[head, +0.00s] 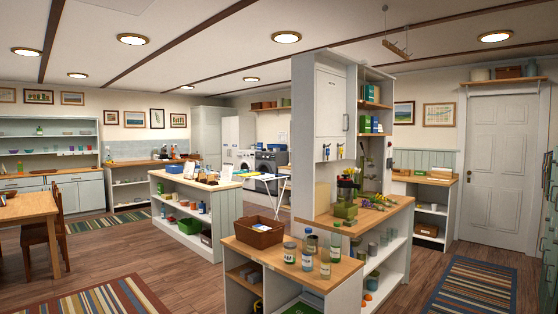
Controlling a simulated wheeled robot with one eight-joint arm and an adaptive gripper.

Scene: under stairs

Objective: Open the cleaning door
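No door in view carries a label that I can read as cleaning, so I cannot tell which one is the cleaning door. A white panelled door (501,160) in the right wall is shut. A pale cabinet door (329,100) on the tall central unit appears shut, with a handle at its right edge and small hanging items below it. Tall pale cupboards (207,130) stand at the back, with a white one (231,140) beside them; they look shut. My gripper is not in view.
A low wooden-topped shelf unit (262,258) with a brown basket (259,232) and several jars stands close in front. A white island (217,212) stands behind it. A wooden table (25,206) is at left. Wood floor is open at centre left and along the striped rug (473,287) at right.

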